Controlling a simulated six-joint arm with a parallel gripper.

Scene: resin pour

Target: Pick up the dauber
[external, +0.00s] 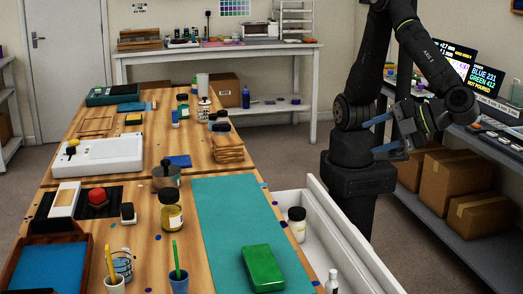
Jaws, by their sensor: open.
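I cannot tell for certain which thing is the dauber. A small dark-topped piece with a pale lower part (127,212) stands on the near left of the wooden table and could be it. Close to it, a red domed piece (97,198) sits on a black mat. My gripper (374,139) hangs beside my arm's base at the right, well away from these things and off the table. Its two blue-grey fingers point left and are apart, with nothing seen between them.
A teal mat (225,215) covers the table's right side, with a green block (263,268) on it. An amber jar (171,212), a cup with a green stick (178,277) and a blue-lined tray (45,262) stand near. An open white drawer (345,250) juts right, holding a jar (297,222).

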